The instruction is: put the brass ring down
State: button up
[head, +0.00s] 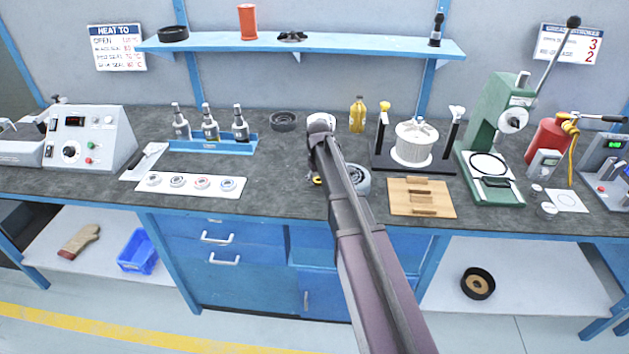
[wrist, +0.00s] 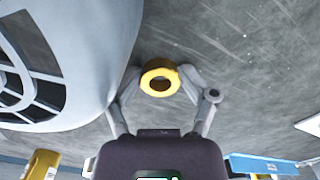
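The brass ring (wrist: 160,78) sits between the two fingertips of my gripper (wrist: 161,82) in the wrist view. The fingers press on it from both sides, and its hole faces the camera. In the head view only a small yellow piece of the ring (head: 317,180) shows at the left of my arm, which hides most of my gripper. The ring is close to the bench top (head: 290,180); I cannot tell whether it touches it.
A grey vaned wheel (wrist: 50,60) stands close beside my gripper; in the head view the wheel (head: 359,180) is partly behind my arm. A wooden block board (head: 447,199) lies to the right, a white strip with several bearings (head: 200,191) to the left. Bare bench lies between strip and ring.

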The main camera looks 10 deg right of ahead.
aim_at(318, 184)
jog(key=shift+r, duration=0.15)
jog(key=shift+r+p, duration=0.4)
jog(key=shift+p, duration=0.2)
notch_tip(318, 184, up, 12)
jog(key=p, duration=1.2)
jog(key=shift+w+r, duration=0.1)
jog(key=s+a+m, duration=0.2)
jog(key=s+a, duration=0.1)
jog(key=s, duration=2.3)
jog(key=shift+s, duration=0.25)
